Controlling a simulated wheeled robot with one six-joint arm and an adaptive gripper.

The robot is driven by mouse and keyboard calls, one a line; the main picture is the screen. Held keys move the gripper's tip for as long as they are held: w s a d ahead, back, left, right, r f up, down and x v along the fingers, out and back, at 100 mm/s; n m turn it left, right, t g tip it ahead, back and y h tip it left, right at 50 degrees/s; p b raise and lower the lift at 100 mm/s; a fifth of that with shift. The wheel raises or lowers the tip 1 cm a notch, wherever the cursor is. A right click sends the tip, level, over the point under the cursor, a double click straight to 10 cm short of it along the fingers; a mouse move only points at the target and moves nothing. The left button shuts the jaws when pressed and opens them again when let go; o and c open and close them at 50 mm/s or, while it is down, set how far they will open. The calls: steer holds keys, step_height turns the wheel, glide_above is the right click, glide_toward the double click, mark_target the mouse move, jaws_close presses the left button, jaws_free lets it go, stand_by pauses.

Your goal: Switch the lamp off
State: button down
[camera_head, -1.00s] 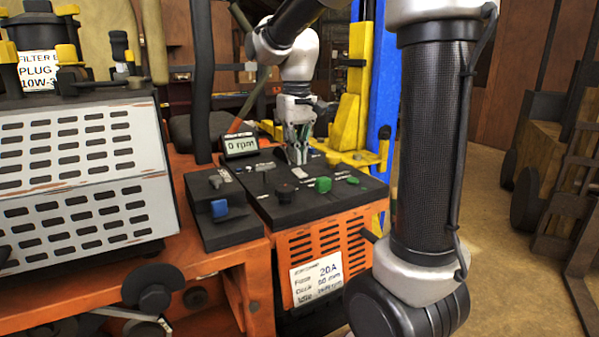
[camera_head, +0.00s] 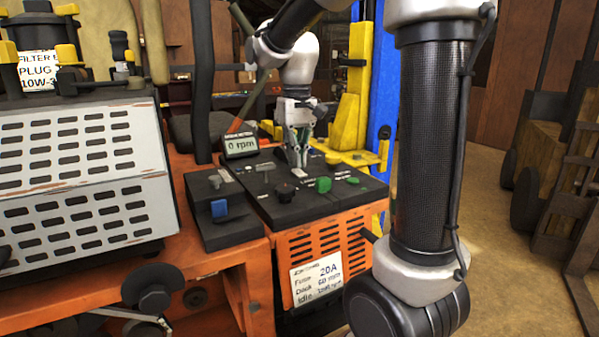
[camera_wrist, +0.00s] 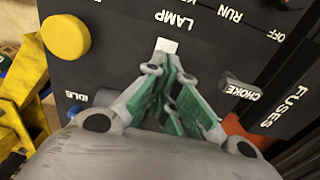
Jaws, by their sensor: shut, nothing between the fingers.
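The lamp switch is a small white rocker (camera_wrist: 166,45) beside the LAMP label (camera_wrist: 174,20) on the black control panel (camera_head: 275,208). In the wrist view my gripper (camera_wrist: 163,66) is shut and empty, its green-sided fingers pointing at the white rocker, with the tips right at its near edge. I cannot tell whether they touch it. In the head view my gripper (camera_head: 299,163) points down at the panel's far side, close above its surface. Whether the lamp is lit does not show.
The display (camera_head: 240,145) reads 0 rpm. A yellow post (camera_head: 352,100) stands behind.

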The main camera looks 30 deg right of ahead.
mark_target(299, 171)
steer(key=shift+f, duration=0.75)
steer(key=shift+r, duration=0.1)
stand_by(0.3)
steer(key=shift+r, duration=3.35)
steer(key=shift+s, duration=0.35)
steer(key=s+t, duration=0.1)
steer(key=s, duration=0.3)
steer(key=s+f, duration=0.1)
steer(key=s, duration=0.3)
steer(key=s+d+t, duration=0.1)
steer(key=s, duration=0.3)
steer(key=shift+d+f+t, duration=0.1)
steer(key=shift+f+t, duration=0.2)
steer(key=s+f+t, duration=0.1)
steer(key=s+f, duration=0.4)
steer(key=s, duration=0.2)
steer(key=shift+d+t, duration=0.2)
steer(key=shift+t, duration=0.2)
